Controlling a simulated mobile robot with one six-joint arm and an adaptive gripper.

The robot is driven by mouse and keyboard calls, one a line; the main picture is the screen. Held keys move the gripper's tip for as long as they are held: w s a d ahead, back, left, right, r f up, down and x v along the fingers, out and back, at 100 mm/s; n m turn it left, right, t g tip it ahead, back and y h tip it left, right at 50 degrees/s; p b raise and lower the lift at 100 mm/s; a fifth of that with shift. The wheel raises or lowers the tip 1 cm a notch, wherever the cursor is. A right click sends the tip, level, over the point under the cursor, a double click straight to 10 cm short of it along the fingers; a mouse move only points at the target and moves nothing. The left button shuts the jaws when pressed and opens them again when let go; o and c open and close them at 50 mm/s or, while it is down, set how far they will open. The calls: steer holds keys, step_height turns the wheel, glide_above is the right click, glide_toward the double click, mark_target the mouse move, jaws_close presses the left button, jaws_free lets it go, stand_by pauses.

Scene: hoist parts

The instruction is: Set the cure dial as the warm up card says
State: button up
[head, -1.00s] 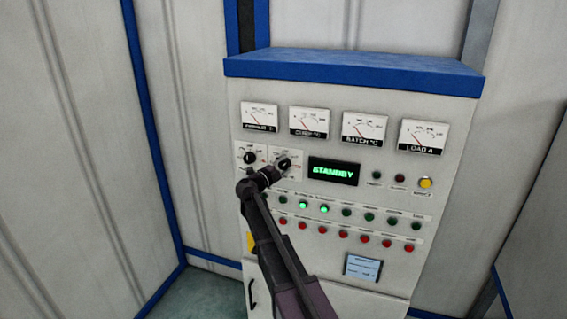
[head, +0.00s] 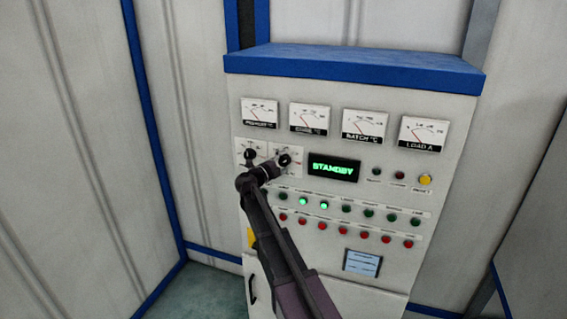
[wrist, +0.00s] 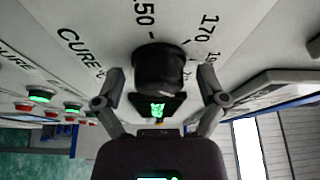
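The cure dial is a black round knob (wrist: 160,68) on a pale panel, beside the printed word CURE. Scale marks 150 and 170 show above it in the wrist view; its pointer setting is not clear. In the head view the dial (head: 284,160) is the right one of two dials. My gripper (wrist: 162,80) is open, with one finger on each side of the knob and a visible gap at both sides. In the head view my gripper (head: 276,166) is at the dial. A small pale blue card (head: 362,263) is low on the panel, its text too small to read.
A second black dial (head: 250,156) is close on the left. The green display (head: 333,168) reads STANDBY. Several gauges (head: 364,125) are above. Rows of green and red lamps or buttons (head: 346,209) lie below, and a yellow button (head: 425,180) is at the right.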

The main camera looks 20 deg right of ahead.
steer(key=shift+s, duration=0.2)
steer(key=v, duration=0.7)
steer(key=shift+a, duration=0.2)
stand_by(0.7)
steer(key=a+f+n+t+y+b, duration=0.6)
steer(key=a+n+t+y+b, duration=0.3)
steer(key=n+y, duration=0.75)
steer(key=s+a+f+n+g+y+b, duration=0.1)
steer(key=s+a+f+n+g+y, duration=0.2)
steer(key=f, duration=0.4)
steer(key=s+a+f+n+g+y+b, duration=0.1)
steer(key=s+a+f+n+g+b, duration=0.1)
steer(key=s+f+n+g, duration=0.3)
steer(key=s+d+f+n+g+h+b, duration=0.2)
steer(key=s+d+f+g+b, duration=0.1)
steer(key=s+f, duration=0.7)
steer(key=s+d+f+n+g+h+b, duration=0.2)
steer(key=s+f+g, duration=0.5)
steer(key=s, duration=0.8)
steer(key=d+f+h+b, duration=0.1)
steer(key=d+f+b, duration=0.1)
steer(key=d+f, duration=0.1)
steer(key=shift+d+g, duration=0.4)
